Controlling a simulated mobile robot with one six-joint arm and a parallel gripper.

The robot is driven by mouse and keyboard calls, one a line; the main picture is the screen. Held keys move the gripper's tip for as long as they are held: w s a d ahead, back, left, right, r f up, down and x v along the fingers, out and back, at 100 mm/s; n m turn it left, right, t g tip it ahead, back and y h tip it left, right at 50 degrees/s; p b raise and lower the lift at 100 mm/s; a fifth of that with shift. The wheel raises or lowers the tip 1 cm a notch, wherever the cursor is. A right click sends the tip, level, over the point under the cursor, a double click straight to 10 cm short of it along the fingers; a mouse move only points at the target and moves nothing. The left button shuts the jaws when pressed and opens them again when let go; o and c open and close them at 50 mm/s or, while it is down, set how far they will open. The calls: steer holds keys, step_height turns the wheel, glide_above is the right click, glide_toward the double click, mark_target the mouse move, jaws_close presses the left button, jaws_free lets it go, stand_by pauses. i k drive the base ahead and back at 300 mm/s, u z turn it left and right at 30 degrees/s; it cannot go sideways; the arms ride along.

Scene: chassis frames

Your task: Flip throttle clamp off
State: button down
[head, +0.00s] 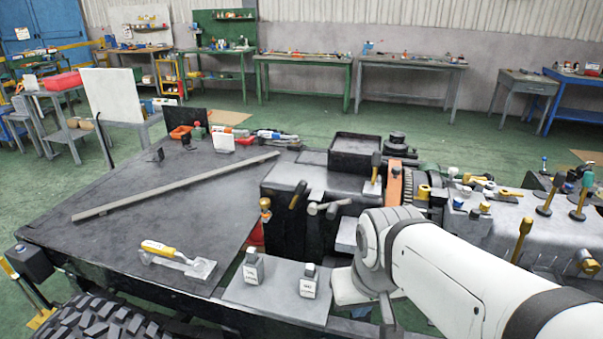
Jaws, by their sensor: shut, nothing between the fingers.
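Two small grey blocks with white labels and dark upright tops stand on a flat grey plate (280,297) at the front centre. The left block (253,267) has a longer label and the right block (309,282) a shorter one. The lettering is too small to read surely, so I cannot tell which is the throttle clamp or how its switch is set. My white arm comes in from the lower right and bends just right of the plate. My gripper cannot be made out; the arm's far end is hidden behind its own links.
A yellow-handled tool (158,247) lies on the dark deck (120,235) left of the plate. A long grey bar (175,187) crosses the deck. Dark housings with levers (298,195) stand behind the plate. Several knobs and levers crowd the right side. Workbenches line the back wall.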

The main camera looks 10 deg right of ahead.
mark_target(302, 186)
steer(key=z, duration=0.05)
steer(key=i, duration=1)
steer(key=u, duration=0.05)
